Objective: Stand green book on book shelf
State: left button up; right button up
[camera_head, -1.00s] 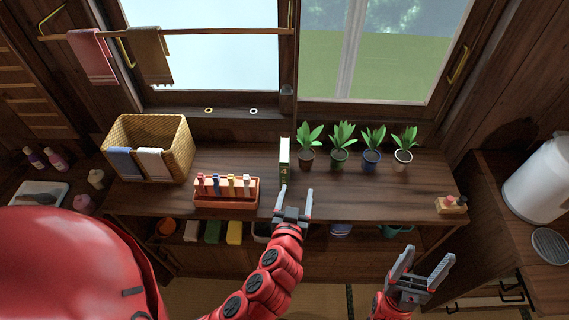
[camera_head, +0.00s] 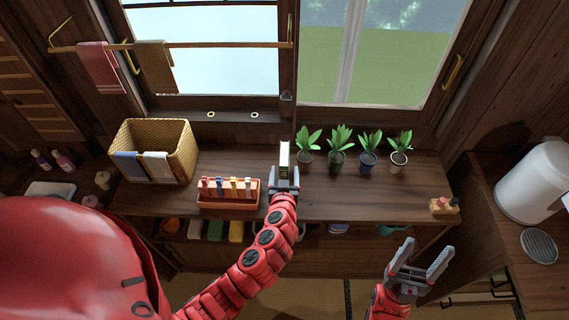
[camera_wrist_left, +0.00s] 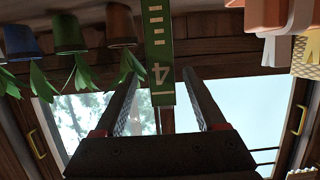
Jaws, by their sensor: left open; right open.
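The green book (camera_head: 284,158) stands upright on the wooden counter, with its pale page edge facing up. Its green spine with white marks and a "4" shows in the left wrist view (camera_wrist_left: 157,50), where the picture is upside down. My left gripper (camera_head: 284,172) is open at the front of the book, its fingers to either side of it. In the left wrist view the spine lies between the two fingertips (camera_wrist_left: 161,78), with gaps on both sides. My right gripper (camera_head: 424,258) is open and empty, in front of the counter at the right. I cannot identify a separate book shelf.
An orange rack (camera_head: 228,204) of small coloured items stands close left of the book. A wicker basket (camera_head: 180,135) is further left. Several potted plants (camera_head: 338,158) stand to the right. The counter (camera_head: 360,200) is clear in front of the plants. Windows are behind.

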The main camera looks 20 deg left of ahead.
pick_arm(q)
jog(key=shift+w, duration=0.25)
jog(key=shift+w+a+r+p, duration=0.1)
jog(key=shift+w+a+p, duration=0.1)
jog(key=shift+w+p, duration=0.25)
jog(key=p+x, duration=0.2)
jog(key=shift+w+a+r, duration=0.1)
jog(key=shift+w+a, duration=0.15)
jog(key=shift+w, duration=0.1)
jog(key=shift+f+x, duration=0.2)
jog(key=shift+x, duration=0.65)
grip_shut()
